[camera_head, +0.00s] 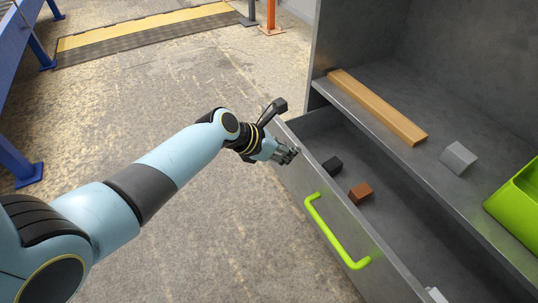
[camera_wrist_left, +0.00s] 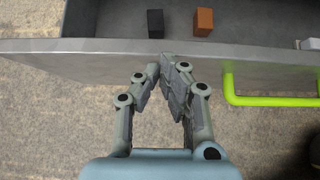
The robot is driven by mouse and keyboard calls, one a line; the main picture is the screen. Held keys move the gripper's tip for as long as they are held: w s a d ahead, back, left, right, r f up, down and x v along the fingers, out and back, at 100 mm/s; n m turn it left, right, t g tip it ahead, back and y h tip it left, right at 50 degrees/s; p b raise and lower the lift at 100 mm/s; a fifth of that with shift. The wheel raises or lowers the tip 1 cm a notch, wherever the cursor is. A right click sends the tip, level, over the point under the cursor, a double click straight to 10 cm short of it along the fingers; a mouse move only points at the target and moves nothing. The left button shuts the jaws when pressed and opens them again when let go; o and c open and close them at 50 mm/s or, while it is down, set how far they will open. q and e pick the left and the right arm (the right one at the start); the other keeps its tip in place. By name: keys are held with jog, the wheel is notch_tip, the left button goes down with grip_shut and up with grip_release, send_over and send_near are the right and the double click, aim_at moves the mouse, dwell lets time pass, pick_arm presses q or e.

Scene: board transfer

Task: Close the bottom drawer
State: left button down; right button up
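The bottom drawer (camera_head: 318,198) is pulled out of the grey cabinet, and its inside shows. Its grey front panel (camera_wrist_left: 90,63) crosses the left wrist view. A bright green handle (camera_head: 333,234) is on the front and also shows in the left wrist view (camera_wrist_left: 262,101). My left gripper (camera_head: 288,155) is at the front panel near its far end, to the left of the handle in the wrist view. Its fingertips (camera_wrist_left: 165,64) come together with nothing between them. I cannot tell whether they touch the panel. My right gripper is in neither view.
In the drawer lie a black block (camera_head: 332,166), an orange-brown block (camera_head: 361,193) and a pale object (camera_head: 436,295). The shelf above holds a wooden bar (camera_head: 376,106), a grey block (camera_head: 458,158) and a green bin (camera_head: 515,205). The floor before the drawer is clear.

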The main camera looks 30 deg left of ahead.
pick_arm(q)
jog(key=w+d, duration=0.7)
jog(key=w, duration=0.3)
jog(key=shift+w+d, duration=0.2)
jog(key=shift+d, duration=0.1)
jog(key=shift+f, duration=0.1)
